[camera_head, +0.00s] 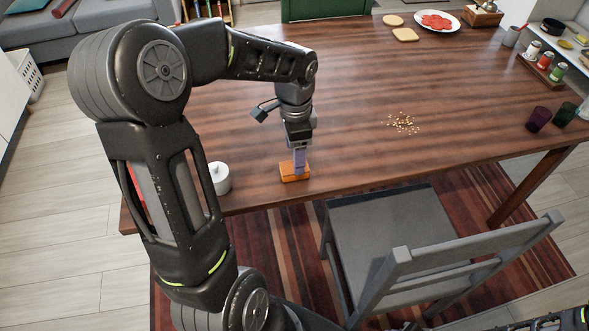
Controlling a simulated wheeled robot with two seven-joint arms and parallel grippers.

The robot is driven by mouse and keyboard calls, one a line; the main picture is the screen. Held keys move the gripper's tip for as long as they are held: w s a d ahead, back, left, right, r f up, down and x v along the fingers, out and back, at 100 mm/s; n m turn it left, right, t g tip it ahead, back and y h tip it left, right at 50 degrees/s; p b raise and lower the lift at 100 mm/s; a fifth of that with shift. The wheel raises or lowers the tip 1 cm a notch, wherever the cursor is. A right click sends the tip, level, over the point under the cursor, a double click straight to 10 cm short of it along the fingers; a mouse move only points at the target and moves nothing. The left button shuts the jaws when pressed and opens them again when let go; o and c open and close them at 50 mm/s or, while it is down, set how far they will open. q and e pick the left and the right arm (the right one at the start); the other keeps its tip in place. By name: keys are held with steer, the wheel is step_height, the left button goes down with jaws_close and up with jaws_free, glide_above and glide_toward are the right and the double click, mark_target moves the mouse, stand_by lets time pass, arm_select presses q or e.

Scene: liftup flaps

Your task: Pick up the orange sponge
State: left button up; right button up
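The orange sponge (290,174) lies on the wooden table (350,95) close to its front edge. My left gripper (300,165) reaches down from above with its fingers at the sponge, overlapping its top and far side. I cannot tell from this view whether the fingers are closed on it or just touching. My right gripper is not in view; only a bit of an arm shows at the bottom right corner.
A white lidded pot (219,179) stands left of the sponge. Crumbs (403,123) lie mid-table. Dark cups (538,119) stand at the right edge. A grey chair (400,245) stands before the table. A plate with red slices (436,21) is at the back.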

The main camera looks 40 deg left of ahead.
arm_select(q)
step_height(320, 180, down, 5)
steer(key=shift+s+f, duration=0.1)
steer(key=shift+s, duration=0.05)
stand_by(0.6)
steer(key=c, duration=1.4)
steer(key=shift+r, duration=0.2)
step_height(320, 180, up, 10)
steer(key=shift+f, duration=0.1)
